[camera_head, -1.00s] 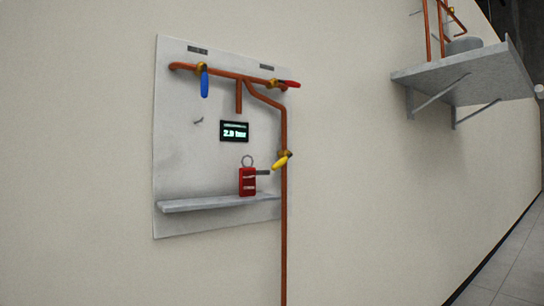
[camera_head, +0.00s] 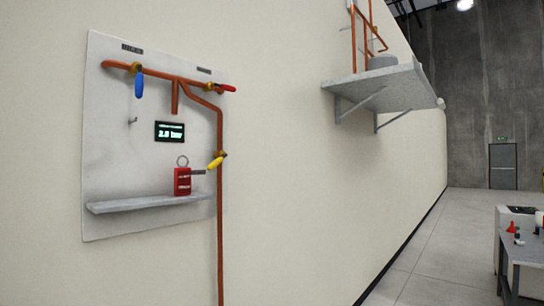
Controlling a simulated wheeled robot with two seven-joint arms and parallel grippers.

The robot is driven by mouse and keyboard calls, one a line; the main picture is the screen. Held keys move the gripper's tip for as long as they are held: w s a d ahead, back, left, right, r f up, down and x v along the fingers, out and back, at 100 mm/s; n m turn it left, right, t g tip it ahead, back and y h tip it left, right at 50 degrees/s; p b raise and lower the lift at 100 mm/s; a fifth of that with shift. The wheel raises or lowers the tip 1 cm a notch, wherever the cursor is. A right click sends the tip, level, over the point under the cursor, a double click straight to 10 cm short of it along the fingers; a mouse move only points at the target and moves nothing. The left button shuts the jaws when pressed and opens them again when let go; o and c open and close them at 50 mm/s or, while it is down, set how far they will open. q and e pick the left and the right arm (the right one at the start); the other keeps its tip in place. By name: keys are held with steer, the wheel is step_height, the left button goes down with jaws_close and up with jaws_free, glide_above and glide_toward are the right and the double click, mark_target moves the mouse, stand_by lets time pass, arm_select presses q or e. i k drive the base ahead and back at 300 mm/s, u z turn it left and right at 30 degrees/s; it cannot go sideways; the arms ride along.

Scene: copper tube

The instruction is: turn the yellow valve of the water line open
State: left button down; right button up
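The yellow valve (camera_head: 216,162) sits on the vertical copper pipe (camera_head: 220,240) at the right edge of a pale wall panel (camera_head: 105,170). Its yellow handle slants down to the left across the pipe, away from the pipe's line. A blue-handled valve (camera_head: 139,84) hangs downward at the upper left of the pipework. A red-handled valve (camera_head: 226,88) points right at the upper right. A red padlock-like tag (camera_head: 182,181) with a ring stands on the panel's small shelf (camera_head: 140,204), left of the yellow valve. Neither of my grippers is in view.
A dark display (camera_head: 169,131) with green digits is on the panel. A grey bracketed shelf (camera_head: 375,85) with pipes juts from the wall further right. A table (camera_head: 525,252) with small items stands at the right edge. Grey floor (camera_head: 430,250) lies clear beside the wall.

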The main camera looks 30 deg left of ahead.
mark_target(213, 164)
steer(key=z, duration=0.65)
steer(key=i, duration=1.25)
steer(key=u, duration=1.6)
